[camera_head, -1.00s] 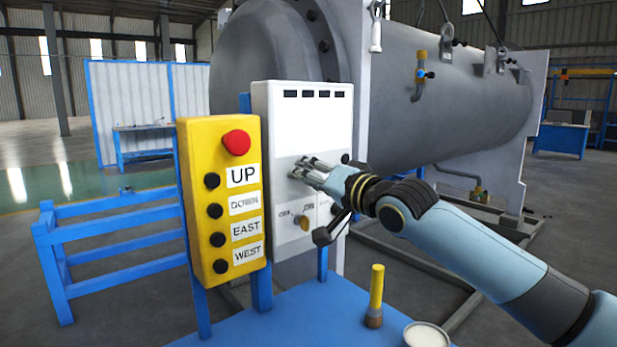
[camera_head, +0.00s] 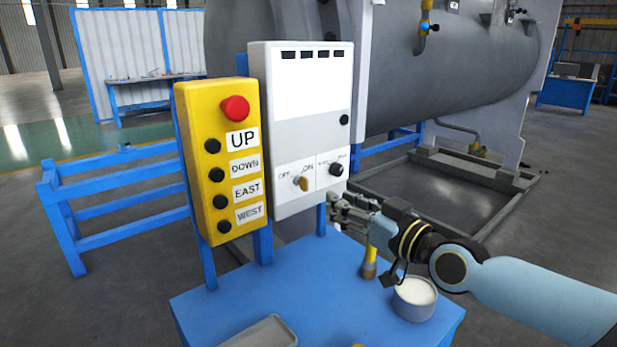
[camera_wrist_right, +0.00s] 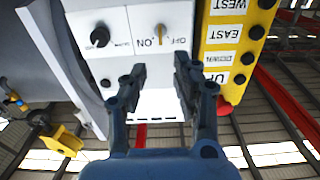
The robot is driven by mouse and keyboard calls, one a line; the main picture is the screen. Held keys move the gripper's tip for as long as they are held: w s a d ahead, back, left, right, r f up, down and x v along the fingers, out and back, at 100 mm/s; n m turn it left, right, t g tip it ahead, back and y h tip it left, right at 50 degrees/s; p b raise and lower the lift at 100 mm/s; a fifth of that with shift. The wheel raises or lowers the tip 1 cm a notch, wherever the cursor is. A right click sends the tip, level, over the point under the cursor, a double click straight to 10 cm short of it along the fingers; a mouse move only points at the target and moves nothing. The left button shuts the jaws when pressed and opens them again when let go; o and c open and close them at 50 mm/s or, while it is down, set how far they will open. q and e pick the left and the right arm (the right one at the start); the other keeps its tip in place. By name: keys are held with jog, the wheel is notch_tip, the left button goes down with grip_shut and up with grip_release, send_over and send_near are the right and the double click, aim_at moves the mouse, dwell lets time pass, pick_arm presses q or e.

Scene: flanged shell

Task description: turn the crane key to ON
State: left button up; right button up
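The crane key (camera_head: 301,184) is a small brass-coloured knob low on the white control box (camera_head: 300,140), between the OFF and ON labels. In the right wrist view, which is upside down, the key (camera_wrist_right: 161,34) stands roughly upright between the two labels. My right gripper (camera_head: 336,211) is beside the box's lower right corner, below and right of the key, apart from it. In the right wrist view its fingers (camera_wrist_right: 160,78) are spread and empty, with the key beyond the gap between them. My left gripper is in neither view.
A black knob (camera_head: 336,169) sits right of the key. The yellow pendant (camera_head: 215,165) with a red button stands close on the left. Below my right gripper, a yellow-handled tool (camera_head: 369,268), a round pot (camera_head: 415,299) and a tray (camera_head: 258,332) stand on the blue table (camera_head: 220,296).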

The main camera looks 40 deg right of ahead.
aim_at(307, 184)
jog(key=w+b, duration=0.1)
jog(key=w, duration=0.2)
jog(key=w+b, duration=0.1)
jog(key=w, duration=0.2)
jog(key=w+b, duration=0.1)
jog(key=w, duration=0.2)
jog(key=shift+w+a+f, duration=0.1)
jog(key=shift+a+f, duration=0.05)
jog(key=shift+a, duration=0.25)
jog(key=shift+w, duration=0.7)
grip_shut()
